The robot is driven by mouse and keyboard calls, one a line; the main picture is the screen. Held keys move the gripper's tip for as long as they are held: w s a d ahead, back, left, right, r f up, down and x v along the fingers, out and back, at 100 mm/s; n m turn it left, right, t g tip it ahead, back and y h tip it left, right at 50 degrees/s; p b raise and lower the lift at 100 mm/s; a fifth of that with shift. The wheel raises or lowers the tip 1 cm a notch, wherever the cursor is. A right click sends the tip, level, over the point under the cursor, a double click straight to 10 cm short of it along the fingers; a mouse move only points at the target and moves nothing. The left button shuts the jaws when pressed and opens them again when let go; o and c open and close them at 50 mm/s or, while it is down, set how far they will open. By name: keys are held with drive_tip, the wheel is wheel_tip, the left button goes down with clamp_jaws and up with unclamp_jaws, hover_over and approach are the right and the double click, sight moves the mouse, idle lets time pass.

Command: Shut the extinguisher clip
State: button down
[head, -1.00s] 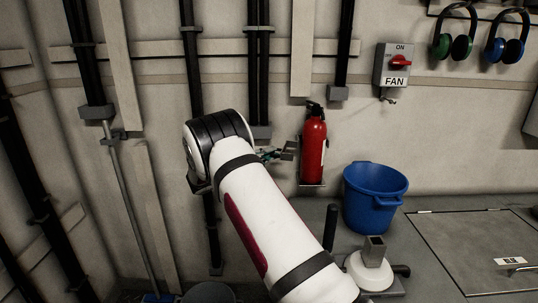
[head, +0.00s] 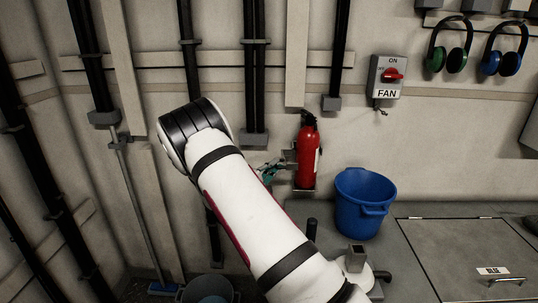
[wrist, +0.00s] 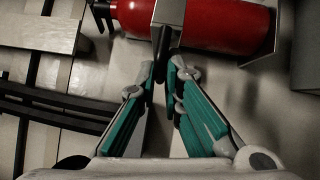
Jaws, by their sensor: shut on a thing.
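The red extinguisher (head: 306,158) stands upright on a small wall bracket (head: 303,190), with its black head on top. In the wrist view the extinguisher (wrist: 232,22) lies across the top of the picture. The clip (wrist: 170,14) is a grey metal band; in the wrist view it crosses the red body and its end comes down to my fingertips. My gripper (wrist: 163,68) is shut on that end, its teal-padded fingers converging there. In the head view my gripper (head: 269,171) shows just left of the extinguisher, partly hidden by my arm. Whether the clip is latched cannot be told.
A blue bucket (head: 362,205) stands right of and below the extinguisher. The fan switch box (head: 388,76) and ear defenders (head: 449,47) are on the wall at the upper right. Black pipes (head: 254,95) run down the wall behind my arm.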

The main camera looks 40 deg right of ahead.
sight(289, 168)
drive_tip(key=s+d+n+t+y+p, duration=0.1)
drive_tip(key=t+p, duration=0.1)
drive_tip(key=p, duration=0.1)
drive_tip(key=s+d+n+t+y+p, duration=0.1)
drive_tip(key=s+n+t+p, duration=0.1)
drive_tip(key=t+p, duration=0.1)
drive_tip(key=s+n+t+y+p, duration=0.1)
drive_tip(key=n+t+y+p, duration=0.1)
drive_tip(key=p, duration=0.2)
drive_tip(key=shift+s+d, duration=0.4)
drive_tip(key=shift+f+t, duration=0.1)
drive_tip(key=shift+t, duration=0.2)
drive_tip(key=c, duration=1.7)
unclamp_jaws()
drive_tip(key=v, duration=1.2)
